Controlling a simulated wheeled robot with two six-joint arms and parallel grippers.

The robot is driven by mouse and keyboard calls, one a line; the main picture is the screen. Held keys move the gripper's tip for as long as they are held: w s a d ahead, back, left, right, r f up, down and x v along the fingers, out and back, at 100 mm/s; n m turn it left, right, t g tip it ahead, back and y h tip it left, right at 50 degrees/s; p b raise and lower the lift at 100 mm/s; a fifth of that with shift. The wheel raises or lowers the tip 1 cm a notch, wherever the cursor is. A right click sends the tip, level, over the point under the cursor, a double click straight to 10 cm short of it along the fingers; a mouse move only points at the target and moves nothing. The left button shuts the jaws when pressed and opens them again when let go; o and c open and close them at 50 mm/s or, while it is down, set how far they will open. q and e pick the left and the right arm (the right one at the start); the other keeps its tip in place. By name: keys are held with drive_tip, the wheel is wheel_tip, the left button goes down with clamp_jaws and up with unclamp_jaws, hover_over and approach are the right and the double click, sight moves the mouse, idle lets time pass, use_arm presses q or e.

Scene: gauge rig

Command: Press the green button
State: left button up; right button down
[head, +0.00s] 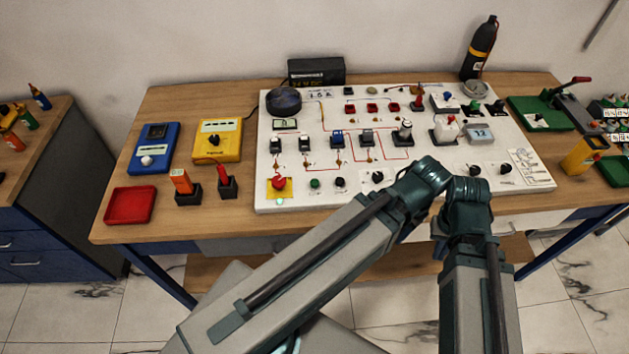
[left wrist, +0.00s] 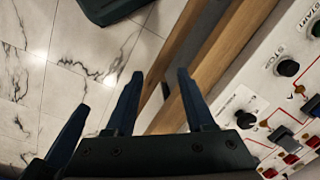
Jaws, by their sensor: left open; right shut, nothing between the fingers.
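The green button (head: 315,183) is a small round cap on the front row of the white panel (head: 262,205), between the red mushroom button and a black button. In the left wrist view the green button (left wrist: 315,28) shows at the upper right edge, by the label START. My left gripper (left wrist: 158,82) is open and empty, its fingers over the floor at the table's front edge, apart from the button. It is hidden in the head view.
A red mushroom button (head: 278,183) on a yellow plate and a black button (head: 340,182) flank the green one. An orange switch (head: 182,182) and red tray (head: 130,206) stand left. My arms cover the panel's front middle. Bare wood lies before the panel's left part.

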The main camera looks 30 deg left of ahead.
use_arm(q)
clamp_jaws()
idle(1.4)
